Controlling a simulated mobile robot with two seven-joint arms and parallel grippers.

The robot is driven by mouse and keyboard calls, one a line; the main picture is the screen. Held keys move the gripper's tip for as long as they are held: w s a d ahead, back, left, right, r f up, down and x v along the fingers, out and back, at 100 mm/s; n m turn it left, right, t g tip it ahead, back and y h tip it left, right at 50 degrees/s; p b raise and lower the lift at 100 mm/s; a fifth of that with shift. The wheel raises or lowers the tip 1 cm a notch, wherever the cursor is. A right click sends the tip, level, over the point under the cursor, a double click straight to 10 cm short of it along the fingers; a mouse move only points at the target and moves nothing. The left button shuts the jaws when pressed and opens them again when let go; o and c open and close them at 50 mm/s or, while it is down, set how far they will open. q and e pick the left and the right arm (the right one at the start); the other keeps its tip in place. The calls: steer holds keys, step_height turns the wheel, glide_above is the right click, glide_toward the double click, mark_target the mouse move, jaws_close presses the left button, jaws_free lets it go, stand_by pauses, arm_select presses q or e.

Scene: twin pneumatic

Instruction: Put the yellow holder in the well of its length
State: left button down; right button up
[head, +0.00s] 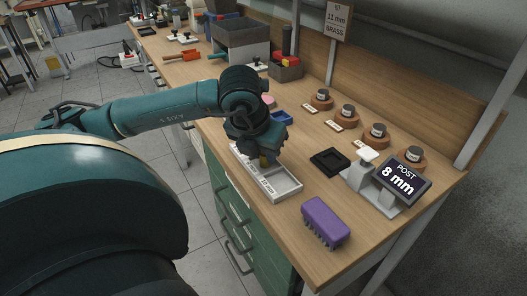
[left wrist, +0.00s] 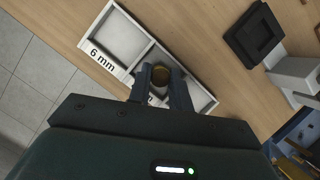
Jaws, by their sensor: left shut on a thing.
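My left gripper (head: 262,156) is shut on the yellow holder (head: 264,161), above the white tray (head: 291,191). In the left wrist view, the round end of the holder (left wrist: 160,74) shows between the two fingertips (left wrist: 160,84), over the middle part of the tray (left wrist: 209,103). The fingers hide part of the wells there. I cannot tell whether the holder touches the tray floor. One well's label reads 6 mm (left wrist: 102,60); another label is mostly covered by the fingers. A display (head: 402,178) reads POST 8 mm. My right gripper is not in view.
A purple brush (head: 325,222) lies near the front edge. A black square fixture (head: 329,160) sits right of the tray. Several round wooden stands (head: 347,113) with metal pieces line the back. Grey bins (head: 240,42) stand further left. A sign (head: 338,19) reads 11 mm BRASS.

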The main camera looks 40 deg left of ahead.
arm_select(q)
steer(key=shift+f+b, duration=0.25)
steer(key=shift+b, duration=0.05)
steer(key=c, duration=1.3)
jaws_free()
steer(key=shift+r, duration=0.1)
steer(key=shift+r+p, duration=0.4)
steer(key=shift+r, duration=0.1)
steer(key=p+v, duration=0.1)
steer(key=v, duration=1)
steer(key=shift+s+d+r, duration=0.1)
steer(key=shift+s, duration=0.2)
